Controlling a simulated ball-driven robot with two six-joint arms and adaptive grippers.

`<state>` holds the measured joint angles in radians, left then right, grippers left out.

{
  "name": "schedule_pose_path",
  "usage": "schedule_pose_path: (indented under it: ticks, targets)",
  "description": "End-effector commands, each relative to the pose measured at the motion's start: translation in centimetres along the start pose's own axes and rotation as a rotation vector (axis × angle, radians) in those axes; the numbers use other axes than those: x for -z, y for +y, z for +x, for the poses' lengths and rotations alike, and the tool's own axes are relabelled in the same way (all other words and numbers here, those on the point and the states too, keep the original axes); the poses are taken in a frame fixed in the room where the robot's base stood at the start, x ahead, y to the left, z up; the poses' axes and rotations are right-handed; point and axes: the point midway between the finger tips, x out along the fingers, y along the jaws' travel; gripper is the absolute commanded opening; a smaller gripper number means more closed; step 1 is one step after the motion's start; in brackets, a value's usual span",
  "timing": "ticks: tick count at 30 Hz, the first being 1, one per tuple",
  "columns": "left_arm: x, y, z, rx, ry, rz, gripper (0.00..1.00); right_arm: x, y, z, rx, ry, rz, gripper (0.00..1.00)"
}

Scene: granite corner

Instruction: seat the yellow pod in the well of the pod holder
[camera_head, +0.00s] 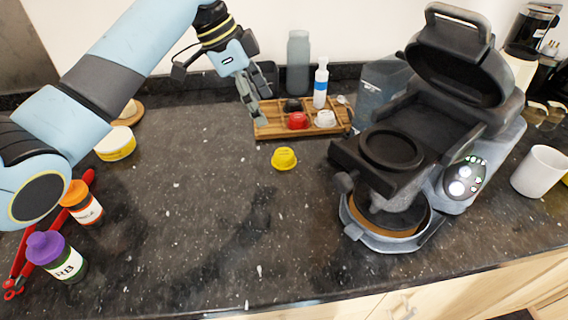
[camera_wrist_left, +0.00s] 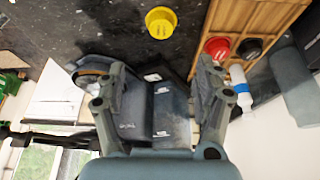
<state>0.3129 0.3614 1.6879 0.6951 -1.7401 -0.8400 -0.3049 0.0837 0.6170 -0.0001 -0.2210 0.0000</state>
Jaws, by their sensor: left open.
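The yellow pod (camera_head: 284,159) stands on the dark granite counter, in front of the wooden tray; it also shows at the top of the left wrist view (camera_wrist_left: 161,22). The pod holder (camera_head: 392,150) is the black round well on the front of the coffee machine, whose lid is raised; the well looks empty. My left gripper (camera_head: 259,108) hangs over the left end of the tray, behind and left of the pod. In the left wrist view its fingers (camera_wrist_left: 160,85) are spread wide with nothing held between them. My right gripper is not in view.
The wooden tray (camera_head: 272,131) holds a red pod (camera_head: 298,120), a black pod (camera_head: 292,105) and a white pod (camera_head: 325,118). A white-blue bottle (camera_head: 321,84) stands there too. The counter's middle is clear.

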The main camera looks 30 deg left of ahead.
Motion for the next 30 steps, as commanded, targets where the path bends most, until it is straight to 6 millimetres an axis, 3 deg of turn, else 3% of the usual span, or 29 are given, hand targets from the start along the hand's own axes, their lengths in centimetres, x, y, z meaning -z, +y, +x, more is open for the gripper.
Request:
schedule_pose_path:
  ticks: [1, 7, 18, 23, 30]
  targets:
    - [-0.5, 0.0, 1.1, 0.000, 0.000, 0.000, 0.69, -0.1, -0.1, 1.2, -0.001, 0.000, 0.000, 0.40]
    - [-1.1, 0.0, 2.7, -0.001, 0.000, 0.000, 0.69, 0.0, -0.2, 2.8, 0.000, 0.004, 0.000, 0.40]
    - [-1.0, 0.0, 7.5, -0.003, 0.000, -0.001, 0.69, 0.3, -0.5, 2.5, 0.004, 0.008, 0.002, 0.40]
    - [-0.8, 0.0, 8.8, -0.003, 0.000, -0.002, 0.69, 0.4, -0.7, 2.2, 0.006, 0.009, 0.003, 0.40]
    - [-0.6, -0.1, 12.4, -0.003, 0.000, -0.002, 0.69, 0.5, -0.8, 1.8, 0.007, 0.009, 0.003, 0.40]
